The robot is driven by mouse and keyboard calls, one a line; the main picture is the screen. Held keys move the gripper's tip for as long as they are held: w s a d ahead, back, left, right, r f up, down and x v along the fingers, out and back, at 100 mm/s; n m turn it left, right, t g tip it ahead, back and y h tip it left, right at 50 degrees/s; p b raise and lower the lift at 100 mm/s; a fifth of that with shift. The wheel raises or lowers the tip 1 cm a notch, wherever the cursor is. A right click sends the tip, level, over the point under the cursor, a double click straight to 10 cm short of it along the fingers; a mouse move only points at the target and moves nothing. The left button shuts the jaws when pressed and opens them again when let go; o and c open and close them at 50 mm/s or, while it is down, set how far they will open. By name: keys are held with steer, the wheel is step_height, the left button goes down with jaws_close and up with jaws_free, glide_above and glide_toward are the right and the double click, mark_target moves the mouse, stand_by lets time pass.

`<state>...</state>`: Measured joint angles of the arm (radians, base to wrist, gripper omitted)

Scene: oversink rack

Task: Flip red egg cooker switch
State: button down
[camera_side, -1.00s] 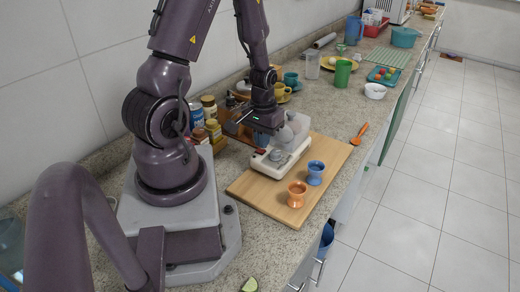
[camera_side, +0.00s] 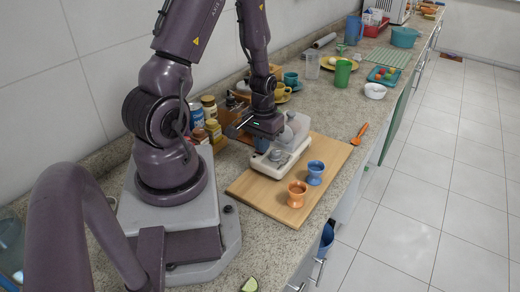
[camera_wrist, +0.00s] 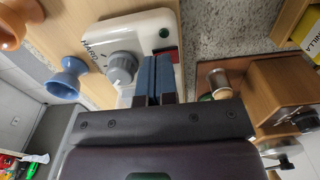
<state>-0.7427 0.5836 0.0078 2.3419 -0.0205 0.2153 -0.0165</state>
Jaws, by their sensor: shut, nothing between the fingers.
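The white egg cooker (camera_side: 291,160) stands on a wooden board and also shows in the wrist view (camera_wrist: 128,32). It has a grey knob (camera_wrist: 121,68), a small green light (camera_wrist: 164,33) and a red switch (camera_wrist: 173,54) at its edge. My gripper (camera_wrist: 155,60) is shut with nothing between its blue fingertips. The fingertips lie just left of the red switch in the wrist view and cover part of that area; I cannot tell whether they touch it. In the side view my gripper (camera_side: 263,145) is over the cooker's near-left end and hides the switch.
The wooden board (camera_side: 250,190) also carries an orange egg cup (camera_side: 297,194) and a blue egg cup (camera_side: 315,173). Jars (camera_side: 212,128) stand close behind the gripper. A wooden grinder (camera_wrist: 285,90) is right of the fingers in the wrist view. An orange spoon (camera_side: 360,133) lies beyond the board.

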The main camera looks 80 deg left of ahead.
steer(key=shift+f, duration=0.2)
steer(key=shift+r, duration=3.55)
steer(key=shift+s+d, duration=0.15)
steer(key=shift+s, duration=0.05)
steer(key=d+r+m+t, duration=0.5)
steer(key=d+r+m, duration=0.4)
steer(key=d+r, duration=0.9)
step_height(320, 180, up, 4)
steer(key=shift+s+d+f+t, duration=0.2)
steer(key=shift+d+t, duration=0.1)
steer(key=shift+d, duration=0.1)
